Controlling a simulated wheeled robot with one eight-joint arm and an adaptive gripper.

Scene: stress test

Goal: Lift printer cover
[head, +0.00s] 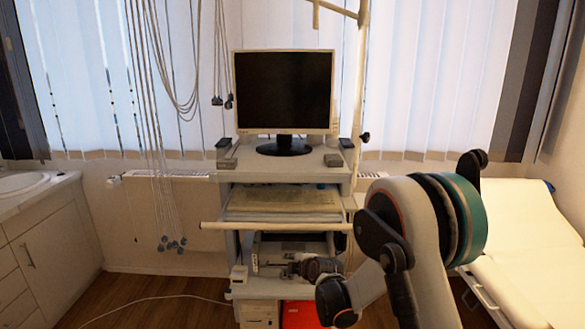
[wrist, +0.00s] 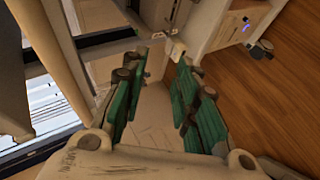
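The printer (head: 292,245) sits on a lower shelf of the cart, below the keyboard shelf. Its front is partly hidden behind my gripper, and I cannot make out the edges of its cover. My gripper (head: 292,267) is at the printer's front, reaching in from the right. In the wrist view my gripper (wrist: 162,60) shows two green-padded fingers set apart with a clear gap. A small pale block (wrist: 175,48) shows just beyond the fingertips. I cannot tell whether the fingers touch it.
The cart (head: 290,176) carries a monitor (head: 284,92) on top. The keyboard shelf's pale front bar (head: 270,226) runs just above my gripper. A red box (head: 300,314) stands below.

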